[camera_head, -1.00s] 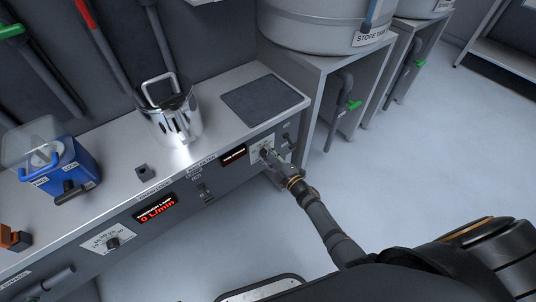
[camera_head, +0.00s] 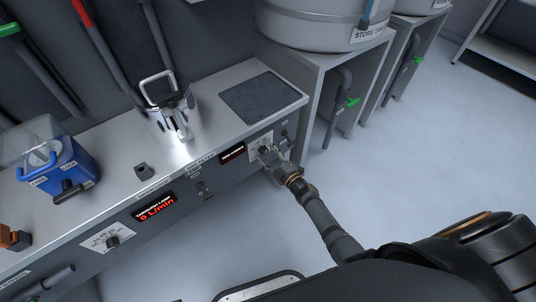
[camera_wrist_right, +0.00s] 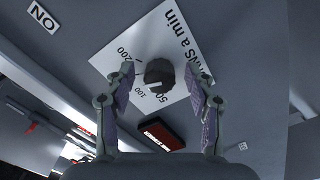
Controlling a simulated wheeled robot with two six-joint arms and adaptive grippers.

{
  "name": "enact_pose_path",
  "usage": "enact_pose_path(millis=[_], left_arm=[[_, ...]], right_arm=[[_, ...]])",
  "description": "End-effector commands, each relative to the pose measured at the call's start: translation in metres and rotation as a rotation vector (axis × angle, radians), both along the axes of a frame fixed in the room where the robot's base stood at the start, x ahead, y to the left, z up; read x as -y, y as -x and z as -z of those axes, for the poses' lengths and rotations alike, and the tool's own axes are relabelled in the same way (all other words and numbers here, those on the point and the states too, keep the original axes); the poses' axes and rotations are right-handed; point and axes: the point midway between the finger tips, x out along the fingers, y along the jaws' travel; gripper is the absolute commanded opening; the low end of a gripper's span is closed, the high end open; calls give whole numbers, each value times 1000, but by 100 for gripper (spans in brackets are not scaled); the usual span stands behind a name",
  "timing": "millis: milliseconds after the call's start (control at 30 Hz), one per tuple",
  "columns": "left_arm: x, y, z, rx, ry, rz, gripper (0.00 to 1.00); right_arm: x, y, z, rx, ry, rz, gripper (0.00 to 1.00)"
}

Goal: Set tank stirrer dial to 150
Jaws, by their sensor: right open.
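The stirrer dial is a dark round knob (camera_wrist_right: 160,74) on a white scale plate (camera_wrist_right: 177,36) marked 50, 100 and 200 in the right wrist view. A pale mark on the knob faces the side of the 100 and 50 labels; its exact setting is hard to read. In the head view the plate (camera_head: 260,139) is at the right end of the bench front. My right gripper (camera_wrist_right: 160,76) is open, with one finger on each side of the knob and visible gaps between. It also shows at the plate in the head view (camera_head: 268,151). My left gripper is not in view.
A dark display (camera_wrist_right: 160,134) sits beside the plate. On the bench (camera_head: 218,128) stand a metal jug (camera_head: 176,118), a blue device (camera_head: 68,165) and a dark mat (camera_head: 262,97). Store tanks (camera_head: 318,22) stand to the right. Open floor lies right of the bench.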

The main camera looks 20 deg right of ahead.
Motion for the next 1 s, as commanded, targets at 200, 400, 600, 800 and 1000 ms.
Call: enact_pose_path(millis=[200,400,600,800,1000], left_arm=[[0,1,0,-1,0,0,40],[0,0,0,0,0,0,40],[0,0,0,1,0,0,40],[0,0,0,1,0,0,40],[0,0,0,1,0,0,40]], right_arm=[[10,28,2,-4,2,-1,55],[27,75,2,-4,4,-1,55],[38,106,1,-2,2,0,55],[41,113,0,0,0,0,55],[41,113,0,0,0,0,55]])
